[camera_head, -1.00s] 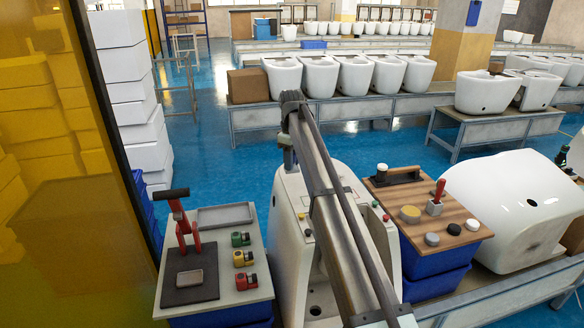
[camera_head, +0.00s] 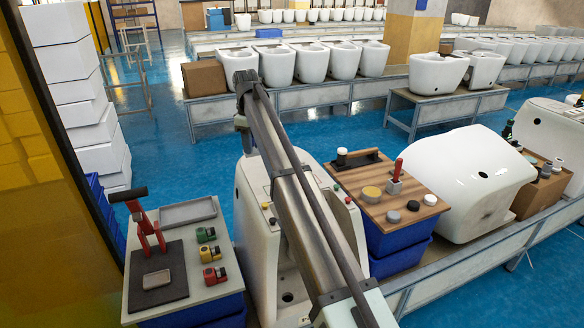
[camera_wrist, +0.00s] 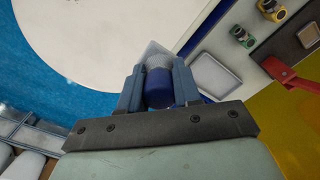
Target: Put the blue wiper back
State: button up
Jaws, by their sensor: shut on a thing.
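In the wrist view my gripper (camera_wrist: 158,88) is shut on a rounded blue thing with a grey upper part, which looks like the blue wiper (camera_wrist: 158,93). It sits between both fingers, its far end partly hidden. In the wrist view a light grey shallow tray (camera_wrist: 210,75) lies beyond the fingers to the right. The same tray appears to be the grey one on the left stand (camera_head: 188,212) in the head view.
The left stand also holds a red-handled tool (camera_head: 142,225) and several small coloured fittings (camera_head: 210,252). A wooden board (camera_head: 378,188) on blue bins carries round pads and a red-handled tool (camera_head: 396,178). A white ceramic piece (camera_head: 470,180) stands to its right.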

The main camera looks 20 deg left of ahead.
jog(key=w+d+f, duration=0.1)
jog(key=w+d, duration=0.3)
jog(key=d, duration=0.1)
jog(key=w+d+m, duration=0.1)
jog(key=w+d, duration=0.3)
jog(key=d, duration=0.1)
jog(key=w+d+f+m, duration=0.1)
jog(key=w+d, duration=0.3)
jog(key=d, duration=0.1)
jog(key=shift+w+d+f, duration=0.25)
jog(key=shift+d+f, duration=0.1)
jog(key=shift+d, duration=0.05)
jog(key=w+d+f+m, duration=0.1)
jog(key=w+d+f, duration=0.2)
jog(key=w+d, duration=0.4)
jog(key=w+d+f+m, duration=0.15)
jog(key=w+d, duration=0.25)
jog(key=d, duration=0.6)
jog(key=shift+w+a+f+n, duration=0.2)
jog(key=shift+f+n, duration=0.55)
jog(key=shift+f, duration=1)
jog(key=shift+w+a+f+n, duration=0.1)
jog(key=shift+w+f+n, duration=0.15)
jog(key=shift+f+n, duration=1.05)
jog(key=shift+w+a+f+n, duration=0.1)
jog(key=shift+w+f+n, duration=0.15)
jog(key=shift+f, duration=2)
jog(key=shift+f, duration=0.1)
jog(key=o, duration=1)
